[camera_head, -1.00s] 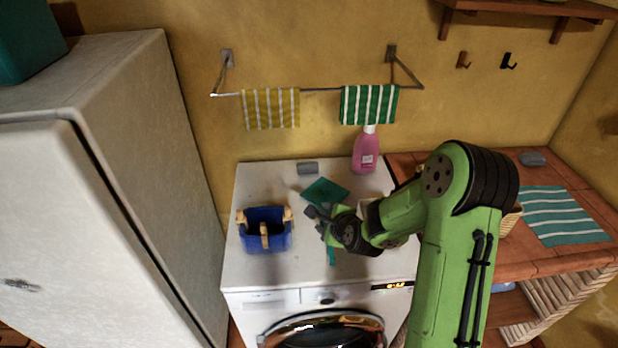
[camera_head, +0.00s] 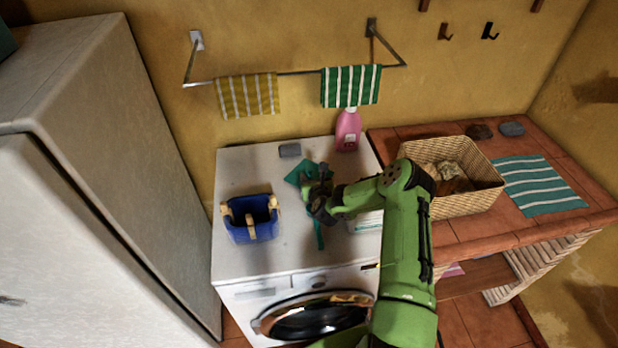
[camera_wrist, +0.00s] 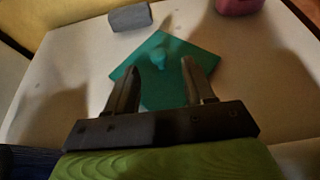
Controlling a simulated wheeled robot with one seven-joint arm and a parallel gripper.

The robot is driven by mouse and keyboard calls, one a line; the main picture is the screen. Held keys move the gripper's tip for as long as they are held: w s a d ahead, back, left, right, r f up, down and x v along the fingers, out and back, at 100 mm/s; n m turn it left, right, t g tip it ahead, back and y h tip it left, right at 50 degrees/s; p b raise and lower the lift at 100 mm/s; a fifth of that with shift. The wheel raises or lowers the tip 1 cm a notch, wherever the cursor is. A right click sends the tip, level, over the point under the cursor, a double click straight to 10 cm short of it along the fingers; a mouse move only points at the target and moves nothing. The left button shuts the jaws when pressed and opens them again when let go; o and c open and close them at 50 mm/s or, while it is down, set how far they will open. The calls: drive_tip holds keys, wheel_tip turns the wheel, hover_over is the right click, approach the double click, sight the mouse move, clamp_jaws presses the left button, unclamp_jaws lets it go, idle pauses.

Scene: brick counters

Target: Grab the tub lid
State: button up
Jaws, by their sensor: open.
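The tub lid (camera_head: 299,174) is a flat teal square lying on top of the white washing machine, partly hidden by my gripper in the head view. In the wrist view the lid (camera_wrist: 178,90) shows a small raised knob at its middle. My gripper (camera_wrist: 160,60) is open and empty. Its two fingers point at the lid, one on each side of the knob in the picture. Whether the fingers touch the lid cannot be told. A pale box with teal marks (camera_head: 366,223), perhaps the tub, stands right of my gripper, partly hidden by my arm.
A blue caddy with wooden parts (camera_head: 250,221) stands left. A grey block (camera_head: 290,150) and a pink bottle (camera_head: 347,131) stand behind the lid. A thin teal item (camera_head: 319,235) lies in front. A wicker basket (camera_head: 468,203) is on the right counter.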

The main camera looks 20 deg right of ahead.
sight(310, 171)
drive_tip(key=x, duration=0.5)
drive_tip(key=shift+a+f, duration=0.1)
drive_tip(key=shift+s, duration=0.1)
drive_tip(key=shift+c, duration=0.6)
clamp_jaws()
